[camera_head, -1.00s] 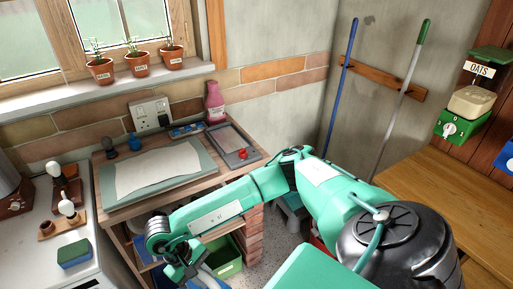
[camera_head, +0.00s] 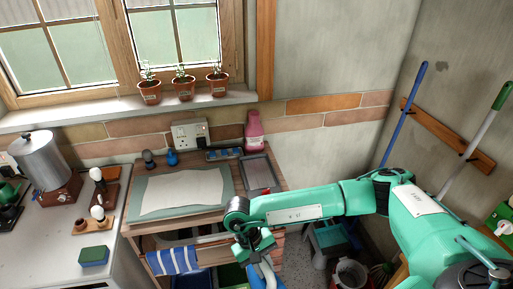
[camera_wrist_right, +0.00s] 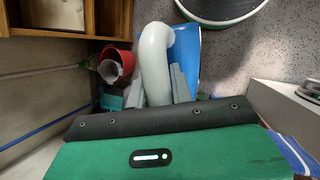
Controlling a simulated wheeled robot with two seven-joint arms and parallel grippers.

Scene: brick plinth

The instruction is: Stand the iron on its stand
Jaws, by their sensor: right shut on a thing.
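My right gripper (camera_head: 258,254) is shut on the pale curved handle (camera_wrist_right: 158,55) of a blue thing, which I take for the iron (camera_wrist_right: 186,48). A little of its blue body (camera_head: 268,277) shows at the bottom of the head view. The gripper hangs in front of the wooden bench, below its top. A grey framed panel (camera_head: 258,172) at the right of the bench top looks like the stand; my arm is near its front edge. My left gripper is not in view.
A pale cloth lies on a green mat (camera_head: 228,180) on the bench. A pink bottle (camera_head: 254,130) and socket (camera_head: 190,134) are behind. A striped towel (camera_head: 174,260) hangs in front. A white counter (camera_head: 55,220) with a sponge (camera_head: 94,256) is left.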

